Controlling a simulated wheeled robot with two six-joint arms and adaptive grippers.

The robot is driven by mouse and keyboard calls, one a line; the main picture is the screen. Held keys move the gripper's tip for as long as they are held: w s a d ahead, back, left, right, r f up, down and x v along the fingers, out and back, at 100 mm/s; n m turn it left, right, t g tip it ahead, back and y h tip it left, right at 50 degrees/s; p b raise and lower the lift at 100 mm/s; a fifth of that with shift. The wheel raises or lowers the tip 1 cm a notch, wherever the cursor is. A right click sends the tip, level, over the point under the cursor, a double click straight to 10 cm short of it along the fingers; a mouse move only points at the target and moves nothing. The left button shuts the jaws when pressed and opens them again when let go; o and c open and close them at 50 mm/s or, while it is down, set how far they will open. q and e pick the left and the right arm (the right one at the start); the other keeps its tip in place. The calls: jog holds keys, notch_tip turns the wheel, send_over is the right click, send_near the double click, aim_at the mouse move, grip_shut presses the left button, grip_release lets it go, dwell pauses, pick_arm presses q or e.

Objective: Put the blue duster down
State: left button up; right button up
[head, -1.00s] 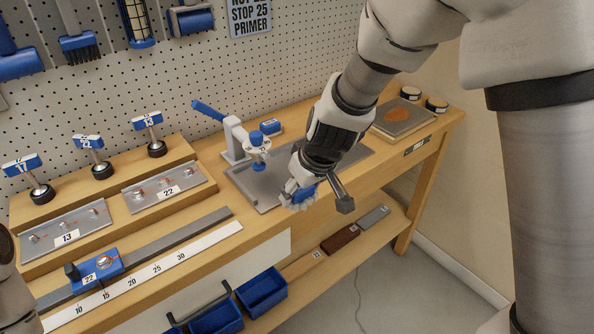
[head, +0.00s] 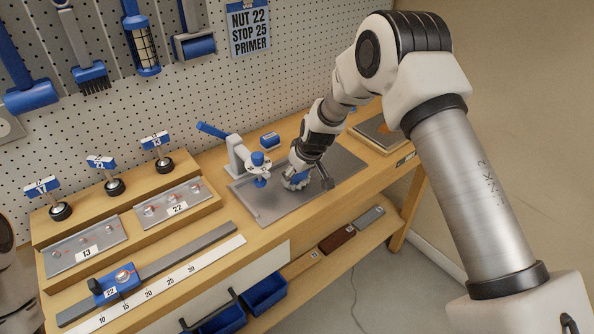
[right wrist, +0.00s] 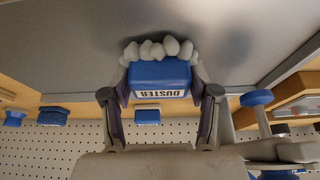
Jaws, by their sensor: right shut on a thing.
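The blue duster (right wrist: 160,74) has a white label and grey tufts on its far side. My right gripper (right wrist: 158,88) is shut on it, one finger at each side, in the right wrist view. In the head view the right gripper (head: 300,178) holds the duster (head: 297,181) over the grey metal plate (head: 265,205) on the bench. The tufts are at or close to the plate; I cannot tell if they touch. My left gripper is not in view; only part of my left arm shows at the left edge.
A blue-handled clamp (head: 240,155) stands just left of the duster. A small blue block (head: 270,141) sits behind the plate. A sliding stop (head: 116,281) and ruler (head: 165,289) lie front left. The plate's front and right parts are clear.

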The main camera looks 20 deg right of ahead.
jog(key=shift+s, duration=0.1)
jog(key=o, duration=1.1)
jog(key=b+v, duration=0.1)
jog(key=v, duration=0.6)
jog(key=shift+s+r, duration=0.15)
jog(key=shift+r, duration=0.1)
